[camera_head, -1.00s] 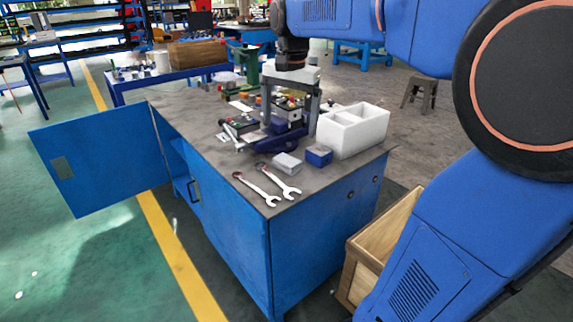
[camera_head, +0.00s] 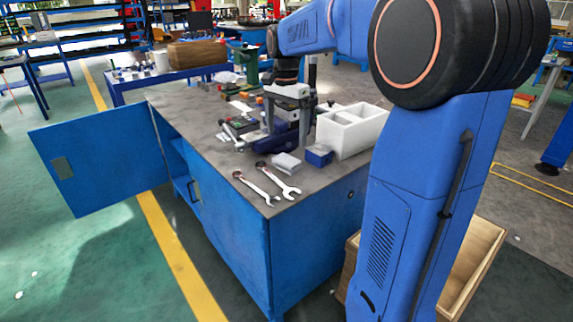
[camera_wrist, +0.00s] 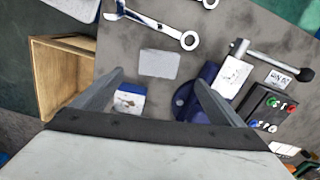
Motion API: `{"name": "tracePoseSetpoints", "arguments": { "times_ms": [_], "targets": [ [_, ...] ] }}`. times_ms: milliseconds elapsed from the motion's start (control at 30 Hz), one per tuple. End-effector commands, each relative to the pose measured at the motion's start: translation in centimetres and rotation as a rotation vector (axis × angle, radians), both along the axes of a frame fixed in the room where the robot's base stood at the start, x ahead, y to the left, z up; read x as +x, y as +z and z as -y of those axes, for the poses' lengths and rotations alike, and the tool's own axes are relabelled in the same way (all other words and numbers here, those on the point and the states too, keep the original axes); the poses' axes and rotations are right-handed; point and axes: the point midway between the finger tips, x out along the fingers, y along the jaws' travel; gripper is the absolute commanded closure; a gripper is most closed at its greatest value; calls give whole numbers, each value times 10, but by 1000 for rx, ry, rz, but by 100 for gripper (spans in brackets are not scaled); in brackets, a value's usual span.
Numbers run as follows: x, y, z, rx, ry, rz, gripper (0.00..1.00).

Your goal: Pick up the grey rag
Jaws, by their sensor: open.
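A small light-grey folded-looking piece, seemingly the grey rag (camera_head: 286,163), lies flat on the bench top (camera_head: 200,130), between the wrenches and a small blue box (camera_head: 319,155). In the wrist view the grey piece (camera_wrist: 160,64) lies just beyond my fingertips, roughly centred between them. My gripper (camera_head: 288,132) is over the bench, behind the grey piece and near the blue vise (camera_head: 270,142). In the wrist view my gripper (camera_wrist: 159,78) is open, with nothing between its fingers. The blue box (camera_wrist: 128,100) shows by the left finger, the vise (camera_wrist: 203,92) by the right.
Two wrenches (camera_head: 279,180) lie near the front bench edge. A white divided bin (camera_head: 352,130) stands right of the vise. A wooden crate (camera_head: 476,262) is on the floor to the right. The cabinet door (camera_head: 100,165) hangs open at left.

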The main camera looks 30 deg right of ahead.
Motion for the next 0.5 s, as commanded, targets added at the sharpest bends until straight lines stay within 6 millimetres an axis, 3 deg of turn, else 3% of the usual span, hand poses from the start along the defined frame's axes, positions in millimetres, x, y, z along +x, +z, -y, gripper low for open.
{"name": "tracePoseSetpoints", "arguments": {
  "times_ms": [133, 500],
  "targets": [
    [-1, -23, 0, 1, 0, -4, 8],
    [-2, -51, 0, 1, 1, -1, 8]
  ]
}}
